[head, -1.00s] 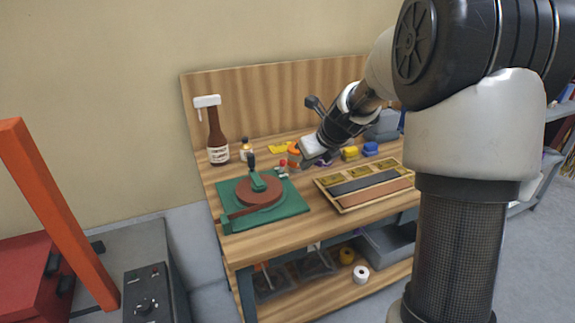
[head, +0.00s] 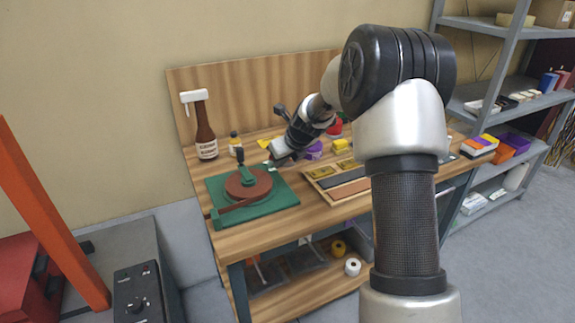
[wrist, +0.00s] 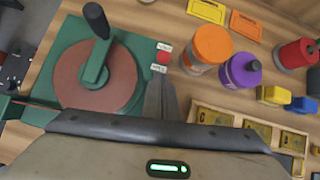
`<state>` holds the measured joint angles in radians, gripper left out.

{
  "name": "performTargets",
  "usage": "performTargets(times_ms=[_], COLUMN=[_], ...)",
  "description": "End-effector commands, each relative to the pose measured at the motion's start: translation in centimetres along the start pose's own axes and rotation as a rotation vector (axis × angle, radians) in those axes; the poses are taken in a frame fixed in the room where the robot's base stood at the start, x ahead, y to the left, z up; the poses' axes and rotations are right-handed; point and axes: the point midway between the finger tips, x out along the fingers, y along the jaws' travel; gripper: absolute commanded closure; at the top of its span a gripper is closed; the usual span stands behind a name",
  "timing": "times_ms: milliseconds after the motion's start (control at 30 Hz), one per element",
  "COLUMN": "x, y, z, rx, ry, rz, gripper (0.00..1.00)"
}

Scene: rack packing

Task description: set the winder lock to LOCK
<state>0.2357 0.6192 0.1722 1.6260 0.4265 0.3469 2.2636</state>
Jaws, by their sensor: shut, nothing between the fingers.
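The winder is a green base (head: 282,195) with a brown disc (head: 250,190) and a dark crank handle (head: 240,155); it also shows at the left of the wrist view (wrist: 94,70). At the right edge of its base sits a small red piece (wrist: 162,57) between two white labels, whose wording is too small to read surely. My gripper (wrist: 160,88) is shut and empty, its fingertips just below the lower label in the picture. I cannot tell whether they touch anything. In the head view my gripper (head: 279,158) hovers by the winder's back right corner.
An orange-topped jar (wrist: 208,48) and a purple one (wrist: 240,72) stand close right of my fingers. A tray with compartments (head: 322,172) lies right of the winder. A brown bottle (head: 205,130) stands behind it. Yellow and blue blocks (wrist: 300,104) lie farther right.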

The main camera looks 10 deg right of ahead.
Motion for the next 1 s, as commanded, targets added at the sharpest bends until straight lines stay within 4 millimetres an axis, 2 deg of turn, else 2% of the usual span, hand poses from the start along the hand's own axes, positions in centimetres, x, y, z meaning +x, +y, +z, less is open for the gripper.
performTargets(times_ms=[200,1000], x=[0.3,0.0], y=[0.0,-0.1], z=[0.9,1.7], rx=[0.001,0.003], ry=[0.002,0.068], rz=[0.000,0.010], gripper=[1.00,1.00])
